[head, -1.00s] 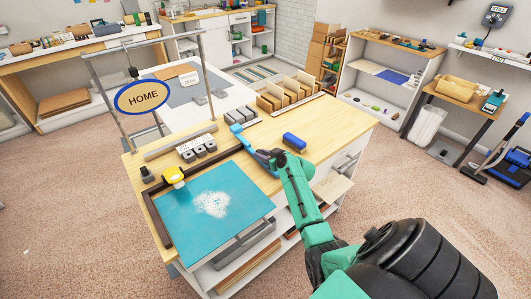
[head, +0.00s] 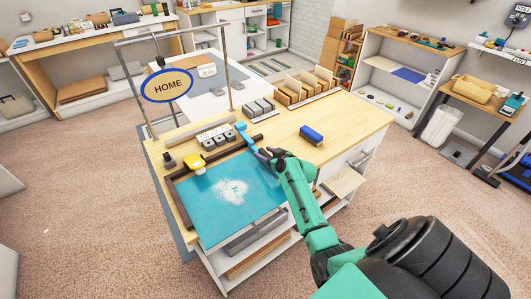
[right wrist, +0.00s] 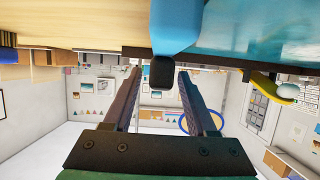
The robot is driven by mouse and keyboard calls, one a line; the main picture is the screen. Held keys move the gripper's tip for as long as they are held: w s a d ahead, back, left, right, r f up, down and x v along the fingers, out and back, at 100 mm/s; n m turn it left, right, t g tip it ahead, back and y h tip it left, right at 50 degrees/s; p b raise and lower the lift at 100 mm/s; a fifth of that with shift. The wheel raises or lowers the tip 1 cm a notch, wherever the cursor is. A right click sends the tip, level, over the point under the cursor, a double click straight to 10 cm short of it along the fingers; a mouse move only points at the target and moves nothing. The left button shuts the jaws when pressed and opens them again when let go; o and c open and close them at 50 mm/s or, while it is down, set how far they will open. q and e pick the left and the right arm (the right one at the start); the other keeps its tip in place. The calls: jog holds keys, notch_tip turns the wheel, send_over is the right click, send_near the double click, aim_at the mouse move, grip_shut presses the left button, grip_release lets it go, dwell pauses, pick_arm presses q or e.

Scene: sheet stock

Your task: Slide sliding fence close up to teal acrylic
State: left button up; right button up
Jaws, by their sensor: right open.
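The teal acrylic (head: 215,203) lies flat on the wooden worktop, with a white speckled patch in its middle. A dark brown bar, seemingly the sliding fence (head: 222,153), runs along its back edge; I cannot tell whether they touch. A blue part (head: 243,133) stands at the right end of this bar. My right gripper (head: 264,153) is at the sheet's back right corner, beside the blue part. In the right wrist view its two fingers (right wrist: 158,75) are apart and empty, with the blue part (right wrist: 176,28) and its black end just beyond them. My left gripper is out of view.
A yellow-topped piece (head: 193,161) sits at the sheet's back left corner. Grey blocks (head: 215,138) stand behind the bar. A blue brush-like block (head: 312,135) lies on the right of the worktop, with clear wood around it. A metal frame holds a HOME sign (head: 167,86).

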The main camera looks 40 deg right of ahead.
jog(key=shift+s, duration=0.1)
jog(key=shift+s+r, duration=0.1)
jog(key=shift+s, duration=0.25)
jog(key=b+v, duration=0.1)
jog(key=v, duration=1.2)
jog(key=shift+s+r+b, duration=0.25)
jog(key=shift+b, duration=0.05)
